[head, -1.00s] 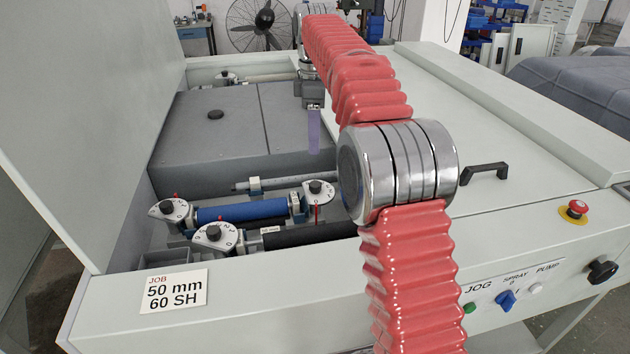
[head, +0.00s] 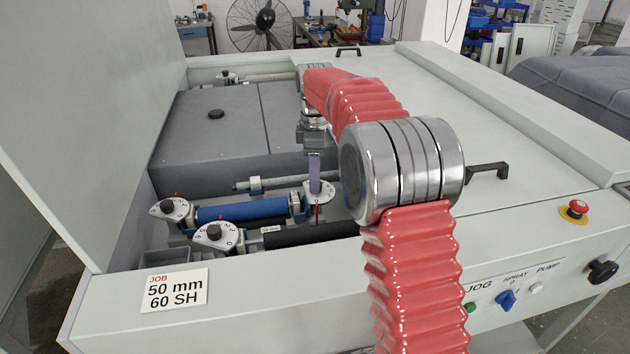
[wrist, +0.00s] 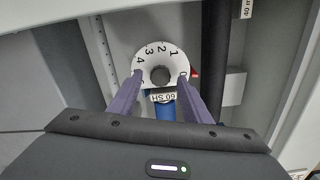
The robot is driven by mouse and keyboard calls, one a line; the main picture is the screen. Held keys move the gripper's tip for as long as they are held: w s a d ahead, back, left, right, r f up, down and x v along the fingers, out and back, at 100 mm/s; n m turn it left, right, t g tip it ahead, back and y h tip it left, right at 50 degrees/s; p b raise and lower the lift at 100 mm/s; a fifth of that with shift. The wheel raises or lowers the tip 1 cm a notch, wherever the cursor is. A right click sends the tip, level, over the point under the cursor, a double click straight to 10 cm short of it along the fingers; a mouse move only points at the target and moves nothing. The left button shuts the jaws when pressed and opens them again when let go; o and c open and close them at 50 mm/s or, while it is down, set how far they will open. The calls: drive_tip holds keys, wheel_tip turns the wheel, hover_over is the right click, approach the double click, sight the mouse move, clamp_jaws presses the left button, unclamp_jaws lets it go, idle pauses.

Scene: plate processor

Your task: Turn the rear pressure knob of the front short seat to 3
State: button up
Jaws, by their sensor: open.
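A white dial with a dark round knob (head: 328,187) stands at the right end of the blue roller (head: 240,212), partly hidden by my gripper in the head view. In the wrist view the knob (wrist: 160,75) sits mid-dial (wrist: 149,59), with the numbers 1 to 4 readable. A red pointer (wrist: 194,72) is at the dial's right edge, near the 0. My gripper (head: 315,188) points down over this dial. In the wrist view its purple fingers (wrist: 159,80) are apart, one on each side of the knob. I cannot tell whether they touch it.
Similar dials stand at the blue roller's left end (head: 173,208) and at the front (head: 217,236) by a black roller (head: 300,238). A "60 SH" label (wrist: 163,96) lies next to the knob. A grey block (head: 215,135) stands behind. A job card (head: 174,291) reads 50 mm, 60 SH.

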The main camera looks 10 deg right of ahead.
drive_tip(key=shift+f, duration=0.9)
drive_tip(key=c, duration=1)
